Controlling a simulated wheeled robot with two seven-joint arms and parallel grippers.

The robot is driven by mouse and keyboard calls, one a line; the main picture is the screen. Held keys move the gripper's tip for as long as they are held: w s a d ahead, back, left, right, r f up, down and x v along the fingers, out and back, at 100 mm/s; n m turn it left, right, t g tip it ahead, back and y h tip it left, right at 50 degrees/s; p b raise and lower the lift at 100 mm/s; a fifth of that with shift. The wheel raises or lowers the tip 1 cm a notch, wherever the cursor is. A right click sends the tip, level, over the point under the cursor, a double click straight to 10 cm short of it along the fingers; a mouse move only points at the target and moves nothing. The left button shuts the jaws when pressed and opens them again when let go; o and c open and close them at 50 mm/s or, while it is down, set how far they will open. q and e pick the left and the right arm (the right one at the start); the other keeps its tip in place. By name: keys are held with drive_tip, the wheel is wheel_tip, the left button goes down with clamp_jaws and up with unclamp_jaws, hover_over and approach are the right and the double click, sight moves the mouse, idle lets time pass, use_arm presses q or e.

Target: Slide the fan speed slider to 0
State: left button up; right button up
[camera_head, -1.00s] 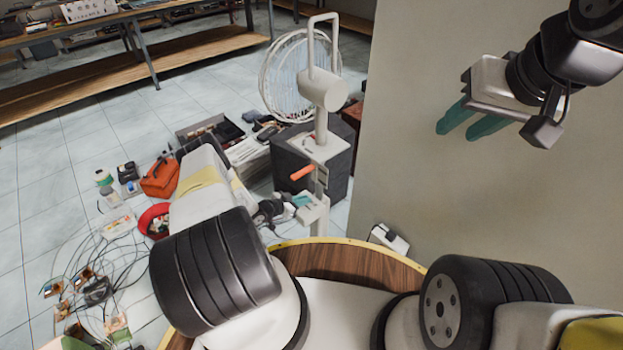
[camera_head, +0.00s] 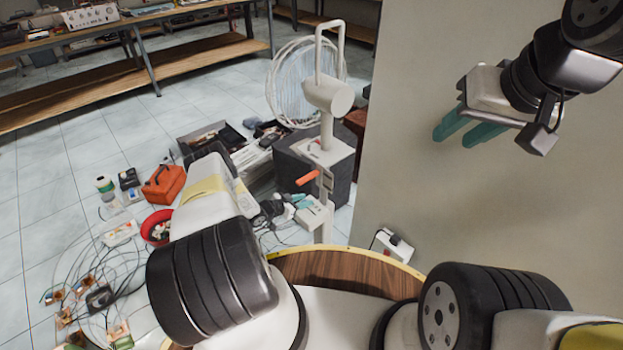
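The fan (camera_head: 328,95) is white, with a wire cage and a tall handle, and stands upright at the centre. A small red mark shows on the panel (camera_head: 328,150) below its motor. An orange piece (camera_head: 307,178) sticks out lower on the post. I cannot tell which part is the speed slider or read its setting. My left gripper (camera_head: 298,201), with teal fingertips, is low beside the post, left of it and below the orange piece. It is small and partly hidden by my arm; contact is unclear. My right gripper (camera_head: 468,132) is open and empty, high on the right.
A dark box (camera_head: 298,170) stands behind the fan post. A red toolbox (camera_head: 164,185), a red bowl (camera_head: 155,225) and loose cables lie on the floor at left. A beige wall (camera_head: 480,210) fills the right. A power strip (camera_head: 393,243) lies at its foot.

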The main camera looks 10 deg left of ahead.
use_arm(q)
drive_tip(key=v, duration=0.7)
drive_tip(key=shift+s+a+r, duration=0.15)
drive_tip(key=shift+s+a, duration=0.05)
